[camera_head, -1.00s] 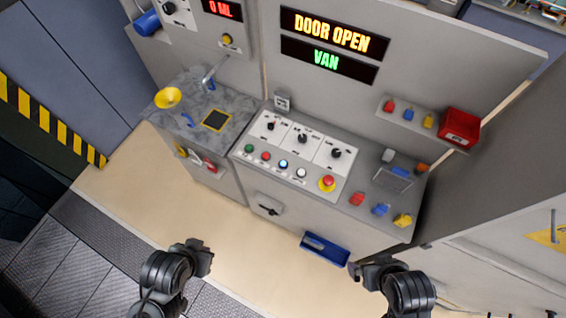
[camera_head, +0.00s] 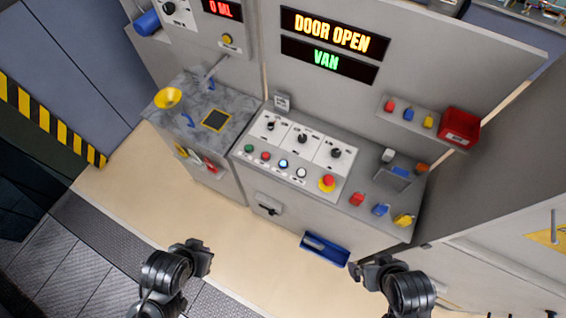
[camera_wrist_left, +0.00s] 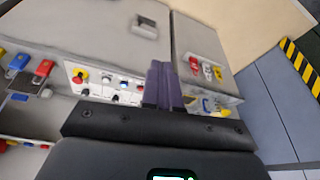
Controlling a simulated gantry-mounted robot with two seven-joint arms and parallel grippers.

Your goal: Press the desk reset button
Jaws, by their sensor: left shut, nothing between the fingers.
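The grey control desk (camera_head: 243,154) has a front row of small round buttons: green (camera_head: 248,148), red (camera_head: 265,156), lit blue (camera_head: 283,164) and white (camera_head: 301,172). A larger red mushroom button (camera_head: 327,182) on a yellow base sits at the row's right end. The labels are too small to read, so I cannot tell which is reset. My left gripper (camera_head: 208,258) is shut and empty, in front of the desk and apart from it. In the left wrist view its fingers (camera_wrist_left: 166,86) overlap the panel's edge. My right gripper (camera_head: 360,270) is at the lower right; its jaw state is unclear.
A grey counter (camera_head: 232,100) with a yellow funnel (camera_head: 168,98) stands left of the desk. Red, blue (camera_head: 381,209) and yellow items lie on the desk's right part. Signs read DOOR OPEN and VAN. The floor ahead is clear.

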